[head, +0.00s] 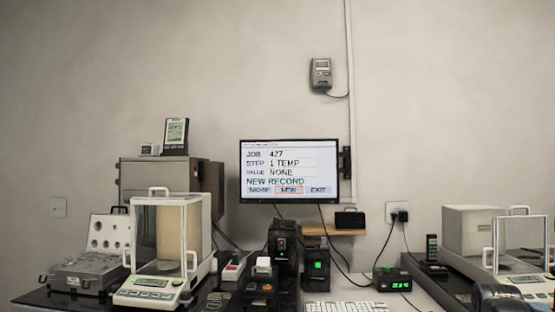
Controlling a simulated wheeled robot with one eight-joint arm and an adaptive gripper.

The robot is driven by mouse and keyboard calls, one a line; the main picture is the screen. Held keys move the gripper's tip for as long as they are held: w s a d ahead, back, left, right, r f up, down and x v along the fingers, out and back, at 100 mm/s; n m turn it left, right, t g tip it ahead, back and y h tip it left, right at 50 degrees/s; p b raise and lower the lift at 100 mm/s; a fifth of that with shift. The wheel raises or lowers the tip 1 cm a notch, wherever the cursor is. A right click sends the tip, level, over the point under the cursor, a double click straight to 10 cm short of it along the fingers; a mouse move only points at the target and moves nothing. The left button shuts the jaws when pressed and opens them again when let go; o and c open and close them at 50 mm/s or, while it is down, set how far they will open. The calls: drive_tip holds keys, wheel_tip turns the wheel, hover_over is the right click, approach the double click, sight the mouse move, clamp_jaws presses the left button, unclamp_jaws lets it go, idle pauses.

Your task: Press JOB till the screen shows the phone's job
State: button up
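The monitor (289,171) on the wall reads JOB 427, STEP 1 TEMP, VALUE NONE and NEW RECORD. Along its bottom are three boxes; NEW is outlined in red, EXIT is at the right, and the left label is too small to read surely. A phone-like handset (176,132) with a pale green screen stands on the brown box at the left; its text is too small to read. I cannot pick out a key marked JOB. My gripper is not in view.
A glass-sided balance (168,292) stands at the left, beside an open grey case (85,272). Small black devices (284,246) stand below the monitor. A white keyboard (345,308) lies at the front. A second balance (516,284) is at the right, with an unclear dark object before it.

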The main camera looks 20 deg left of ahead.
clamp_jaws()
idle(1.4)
